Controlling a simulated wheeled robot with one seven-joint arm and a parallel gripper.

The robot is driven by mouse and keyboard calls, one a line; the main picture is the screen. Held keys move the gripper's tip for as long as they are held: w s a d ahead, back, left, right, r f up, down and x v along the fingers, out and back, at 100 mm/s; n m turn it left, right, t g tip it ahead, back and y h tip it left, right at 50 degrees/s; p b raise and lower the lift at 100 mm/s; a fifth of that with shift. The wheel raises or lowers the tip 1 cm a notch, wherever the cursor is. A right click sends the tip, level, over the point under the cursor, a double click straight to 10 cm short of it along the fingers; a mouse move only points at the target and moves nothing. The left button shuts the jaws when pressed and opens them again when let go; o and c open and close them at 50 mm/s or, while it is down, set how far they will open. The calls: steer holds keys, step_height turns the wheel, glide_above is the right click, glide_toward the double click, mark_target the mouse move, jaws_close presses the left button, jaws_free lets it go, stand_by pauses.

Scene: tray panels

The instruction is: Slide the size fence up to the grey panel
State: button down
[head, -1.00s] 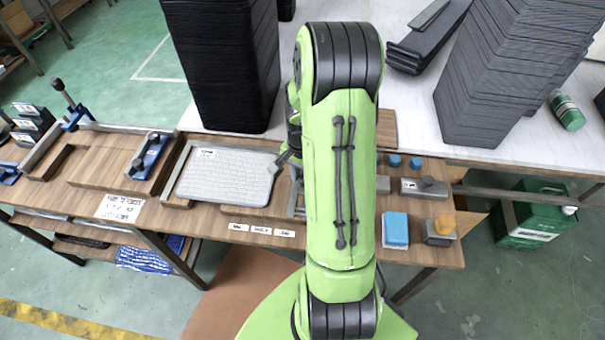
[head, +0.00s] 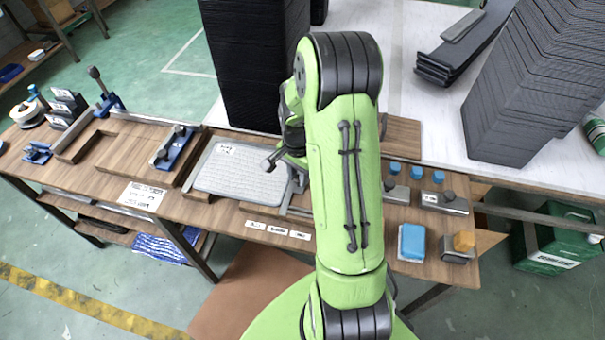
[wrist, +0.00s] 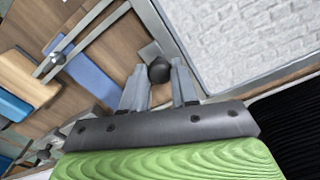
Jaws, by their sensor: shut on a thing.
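The grey panel (head: 240,176) lies flat on the wooden table, pale and textured, with a white label at its upper left corner. It also fills the upper right of the wrist view (wrist: 250,38). My gripper (wrist: 158,82) is shut on the black knob of the size fence (wrist: 159,69). A metal strip runs along the panel's near side, just beyond the knob. I cannot tell whether a gap is left between fence and panel. In the head view my green arm hides most of the fence and gripper at the panel's right edge.
A blue clamp block (head: 174,147) stands on the wooden fixture left of the panel. Blue and orange blocks (head: 411,242) lie right of my arm. Tall black stacks (head: 258,65) rise behind the panel. White labels (head: 278,229) line the table's front edge.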

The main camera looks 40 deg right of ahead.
mark_target(298, 178)
steer(key=c, duration=0.8)
jaws_free()
steer(key=shift+c, duration=0.2)
step_height(298, 178, up, 16)
steer(key=p, duration=0.4)
steer(key=shift+f, duration=0.1)
